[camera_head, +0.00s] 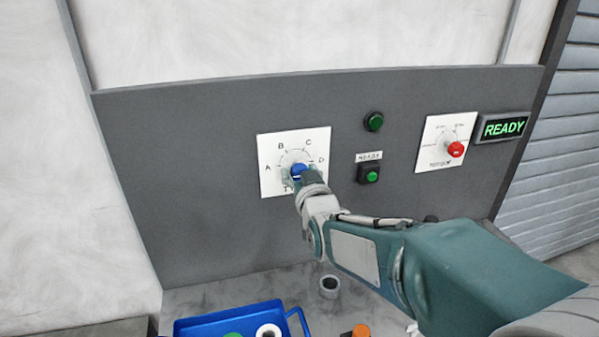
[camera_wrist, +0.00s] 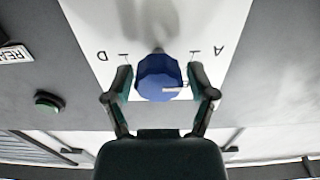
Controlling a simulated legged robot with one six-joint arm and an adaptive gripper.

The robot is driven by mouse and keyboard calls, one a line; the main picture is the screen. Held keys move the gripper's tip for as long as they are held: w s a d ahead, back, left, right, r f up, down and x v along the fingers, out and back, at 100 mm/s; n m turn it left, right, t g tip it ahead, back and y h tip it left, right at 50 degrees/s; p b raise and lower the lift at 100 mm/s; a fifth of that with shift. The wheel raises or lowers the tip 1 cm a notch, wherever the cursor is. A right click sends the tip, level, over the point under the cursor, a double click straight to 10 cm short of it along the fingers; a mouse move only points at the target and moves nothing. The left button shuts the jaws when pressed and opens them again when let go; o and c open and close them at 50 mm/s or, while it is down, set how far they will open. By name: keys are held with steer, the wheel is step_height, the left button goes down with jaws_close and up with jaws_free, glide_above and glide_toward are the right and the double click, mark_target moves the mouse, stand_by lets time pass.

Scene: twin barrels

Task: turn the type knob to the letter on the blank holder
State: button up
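The blue type knob (camera_head: 299,171) sits on a white dial plate (camera_head: 271,184) with letters A, B, C and D around it. In the wrist view, upside down, the knob (camera_wrist: 158,78) shows a pale pointer line toward the A side. My gripper (camera_wrist: 162,84) is open, one finger on each side of the knob, with narrow gaps apparent. In the head view my gripper (camera_head: 298,178) covers the lower part of the dial. I cannot identify the blank holder or read a letter on it.
Right of the dial are a green lamp (camera_head: 373,121), a green button (camera_head: 368,174), a red knob (camera_head: 455,149) and a lit READY sign (camera_head: 503,127). Below are a blue tray (camera_head: 205,322), a grey ring-like piece (camera_head: 329,287) and an orange-topped object (camera_head: 361,330).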

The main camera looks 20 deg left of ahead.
steer(key=c, duration=0.5)
steer(key=shift+m, duration=0.4)
steer(key=m, duration=0.5)
steer(key=shift+d+m, duration=0.1)
steer(key=shift+m, duration=0.2)
steer(key=m, duration=0.5)
steer(key=shift+w, duration=0.1)
steer(key=shift+d+f+m, duration=0.1)
steer(key=shift+m, duration=0.3)
steer(key=o, duration=1.1)
